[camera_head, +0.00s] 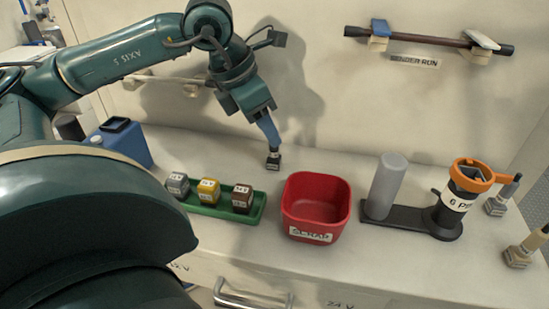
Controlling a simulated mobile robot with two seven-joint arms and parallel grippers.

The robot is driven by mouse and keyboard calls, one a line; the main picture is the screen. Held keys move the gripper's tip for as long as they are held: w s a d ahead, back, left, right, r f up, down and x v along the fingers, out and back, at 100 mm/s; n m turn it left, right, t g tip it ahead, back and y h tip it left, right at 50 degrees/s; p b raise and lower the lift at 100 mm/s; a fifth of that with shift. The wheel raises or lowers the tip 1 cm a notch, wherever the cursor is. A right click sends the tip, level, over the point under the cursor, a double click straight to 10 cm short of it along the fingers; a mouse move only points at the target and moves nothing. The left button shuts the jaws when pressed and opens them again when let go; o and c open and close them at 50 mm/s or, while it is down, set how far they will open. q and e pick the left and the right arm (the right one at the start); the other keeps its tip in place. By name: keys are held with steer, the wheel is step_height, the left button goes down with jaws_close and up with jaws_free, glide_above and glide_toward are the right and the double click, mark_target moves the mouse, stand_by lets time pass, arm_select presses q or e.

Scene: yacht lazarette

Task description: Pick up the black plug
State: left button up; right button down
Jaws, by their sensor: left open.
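A small black plug (273,163) with a pale label stands on the white counter, between the green tray and the red bin. My left gripper (272,143) reaches down from above, its blue fingers pointing at the plug. The fingertips are at the plug's top and overlap it in the picture. The fingers are seen edge-on, so the gap between them is hidden, but the gripper is open. I cannot tell whether the fingers touch the plug. My right gripper is out of view.
A green tray (215,211) holds grey, yellow and brown labelled blocks. A red bin (316,210) marked SCRAP stands close right of the plug. Further right are a dark stand (408,219) with a grey cylinder and an orange-topped holder (463,195). A blue container (128,145) stands left.

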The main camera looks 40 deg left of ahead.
mark_target(278, 157)
arm_select(q)
steer(key=x, duration=0.5)
steer(key=shift+w+d+f, duration=0.1)
steer(key=shift+w+f, duration=0.2)
steer(key=shift+w, duration=0.05)
jaws_close()
